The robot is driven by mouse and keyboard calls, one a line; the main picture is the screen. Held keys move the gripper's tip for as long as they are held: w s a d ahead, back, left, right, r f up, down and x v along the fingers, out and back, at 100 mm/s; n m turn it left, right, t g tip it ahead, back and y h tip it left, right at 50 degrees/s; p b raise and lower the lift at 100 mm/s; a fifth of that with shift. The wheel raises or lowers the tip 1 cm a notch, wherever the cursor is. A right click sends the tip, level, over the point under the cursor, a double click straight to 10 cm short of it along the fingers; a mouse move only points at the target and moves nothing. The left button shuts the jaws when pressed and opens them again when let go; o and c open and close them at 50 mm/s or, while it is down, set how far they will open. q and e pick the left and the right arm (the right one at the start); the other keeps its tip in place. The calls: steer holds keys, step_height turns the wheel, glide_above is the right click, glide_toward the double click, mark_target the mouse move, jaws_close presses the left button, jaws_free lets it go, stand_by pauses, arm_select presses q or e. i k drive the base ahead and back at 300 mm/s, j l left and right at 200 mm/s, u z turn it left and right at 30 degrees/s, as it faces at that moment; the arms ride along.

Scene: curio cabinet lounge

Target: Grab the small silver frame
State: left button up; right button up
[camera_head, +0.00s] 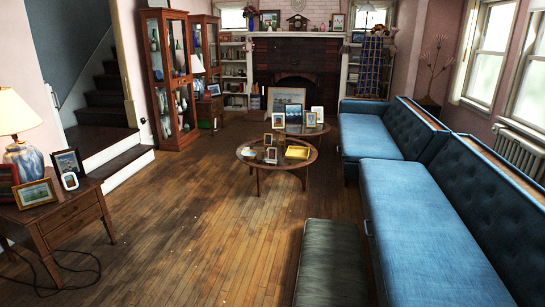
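A small frame with a silver or white rim (70,181) stands upright at the front right of the wooden side table (60,212) at the left. Another small pale-rimmed frame (318,113) stands on the rear round table, and a small frame (271,155) that may be silver stands on the front round table. I cannot tell from the picture alone which one the task names. Neither of my grippers is in view.
A dark frame, a green-picture frame and a lamp (22,140) share the side table, with a cable on the floor below. A dark bench (331,262) and blue sofas (420,230) fill the right. The wooden floor (190,220) between is clear.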

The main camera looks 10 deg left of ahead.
mark_target(271, 151)
steer(key=i+j+u, duration=0.35)
steer(key=j, duration=0.2)
steer(key=i+j+u, duration=0.75)
steer(key=i+j+z, duration=0.15)
steer(key=i, duration=0.3)
steer(key=i+j+z, duration=0.15)
steer(key=i, duration=0.3)
steer(key=i+l+z, duration=0.2)
steer(key=i+z, duration=0.2)
steer(key=i, duration=0.5)
steer(key=i+j+z, duration=0.1)
steer(key=i+z, duration=0.3)
steer(key=i, duration=0.5)
steer(key=i+j+z, duration=0.1)
steer(key=i, duration=0.35)
steer(key=i+j+z, duration=0.1)
steer(key=i, duration=0.35)
steer(key=i+j+z, duration=0.1)
steer(key=i+j, duration=0.2)
steer(key=i, duration=0.15)
steer(key=i+j+z, duration=0.1)
steer(key=i, duration=0.35)
steer(key=j, duration=0.1)
